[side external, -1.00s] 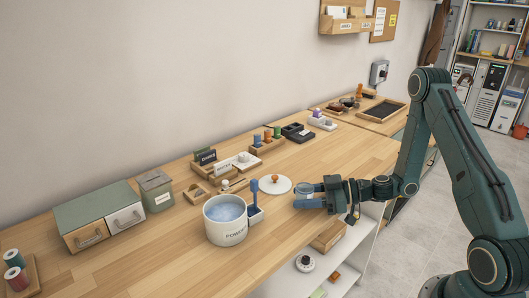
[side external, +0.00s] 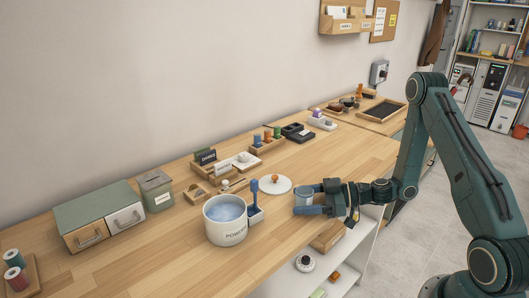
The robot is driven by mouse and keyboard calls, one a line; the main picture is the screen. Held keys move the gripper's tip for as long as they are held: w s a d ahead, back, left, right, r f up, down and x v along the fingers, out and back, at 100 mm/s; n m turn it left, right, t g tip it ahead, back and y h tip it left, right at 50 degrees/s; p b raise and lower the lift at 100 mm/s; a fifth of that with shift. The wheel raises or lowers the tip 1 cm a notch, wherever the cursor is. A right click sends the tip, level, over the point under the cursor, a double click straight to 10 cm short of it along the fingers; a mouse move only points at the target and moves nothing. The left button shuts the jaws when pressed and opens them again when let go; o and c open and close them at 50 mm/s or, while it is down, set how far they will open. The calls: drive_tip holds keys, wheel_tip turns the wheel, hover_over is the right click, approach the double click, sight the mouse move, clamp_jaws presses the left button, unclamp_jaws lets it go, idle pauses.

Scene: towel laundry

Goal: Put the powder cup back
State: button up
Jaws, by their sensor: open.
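A small pale cup (side external: 303,198) stands on the wooden table near its front edge. My gripper (side external: 308,199) is open, low over the table, with its blue fingers on either side of the cup. Whether the fingers touch it I cannot tell, and they hide part of it. A white powder pot (side external: 226,231) with blue powder inside and lettering on its front stands to the left, without a lid. A blue-handled scoop (side external: 254,196) stands upright in a small holder just right of the pot. A round white lid (side external: 278,187) with an orange knob lies on the table between pot and gripper.
A green-topped drawer box (side external: 95,213) and a grey-green canister (side external: 156,190) stand at the left back. Small wooden holders and signs (side external: 205,157) line the wall side. An open shelf (side external: 300,280) lies below the table's front edge. The table's right middle (side external: 345,160) is clear.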

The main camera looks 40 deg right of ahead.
drive_tip(key=shift+r, duration=0.2)
drive_tip(key=v, duration=1.2)
drive_tip(key=shift+a, duration=0.1)
idle(0.7)
drive_tip(key=s+a+r+n+g+h, duration=0.1)
drive_tip(key=s+a+r+g+h, duration=0.3)
drive_tip(key=a+g, duration=0.5)
drive_tip(key=s+a+r+m+t+h, duration=0.1)
drive_tip(key=s+r+m+h, duration=0.5)
drive_tip(key=r, duration=0.8)
drive_tip(key=s+m+t, duration=0.1)
drive_tip(key=s+m, duration=0.2)
drive_tip(key=s, duration=0.2)
drive_tip(key=shift+r+t, duration=0.25)
drive_tip(key=shift+t, duration=0.05)
